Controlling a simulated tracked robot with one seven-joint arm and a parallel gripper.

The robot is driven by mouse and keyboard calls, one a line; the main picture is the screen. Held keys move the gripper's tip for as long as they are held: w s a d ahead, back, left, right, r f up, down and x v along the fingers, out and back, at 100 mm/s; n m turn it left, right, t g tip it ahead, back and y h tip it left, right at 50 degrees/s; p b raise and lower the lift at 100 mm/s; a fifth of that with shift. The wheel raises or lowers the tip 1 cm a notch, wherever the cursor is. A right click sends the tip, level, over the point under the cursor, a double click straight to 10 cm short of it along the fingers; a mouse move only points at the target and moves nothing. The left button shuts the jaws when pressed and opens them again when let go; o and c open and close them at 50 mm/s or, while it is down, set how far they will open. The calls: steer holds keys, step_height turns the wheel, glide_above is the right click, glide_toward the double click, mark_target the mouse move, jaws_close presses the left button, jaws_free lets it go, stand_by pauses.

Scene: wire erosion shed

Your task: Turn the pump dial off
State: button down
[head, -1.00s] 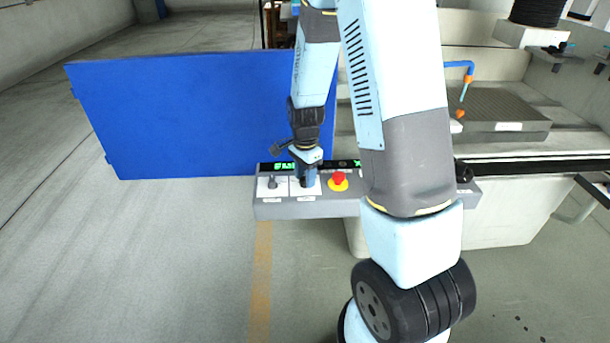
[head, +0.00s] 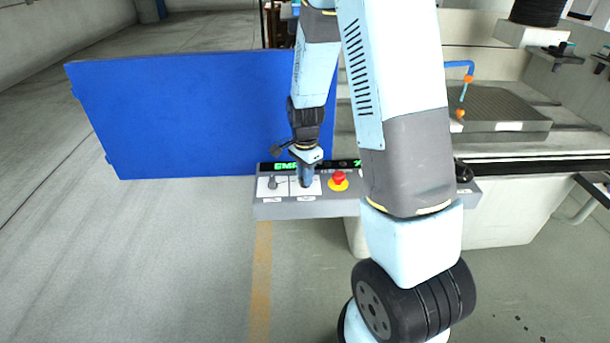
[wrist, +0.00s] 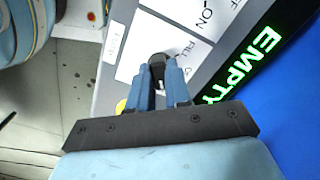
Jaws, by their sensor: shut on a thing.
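My gripper (wrist: 158,82) points down at the grey control panel (head: 330,208), with its two blue fingers shut on a small black dial (wrist: 157,60). A white plate around this dial carries the word "FILL" and more lettering partly covered by a finger. The fingers hide most of the dial in the head view. A second dial (head: 272,183) stands on its own white plate to the left. "ON" and part of another word show beyond the gripped dial in the wrist view. The small name labels are too blurred to read, so I cannot tell which dial is the pump's.
A red stop button (head: 339,178) on a yellow base sits just right of my gripper. A green-lit display (wrist: 240,62) along the panel reads "EMPTY". A blue board (head: 200,115) stands behind the panel. Open floor lies to the left.

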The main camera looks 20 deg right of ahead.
steer(key=shift+n, duration=0.3)
steer(key=n, duration=0.4)
steer(key=shift+n, duration=0.3)
steer(key=n, duration=0.5)
steer(key=shift+w, duration=0.1)
steer(key=shift+n, duration=0.3)
steer(key=c, duration=1.1)
jaws_free()
steer(key=shift+o, duration=0.2)
step_height(320, 180, up, 14)
steer(key=shift+f, duration=0.15)
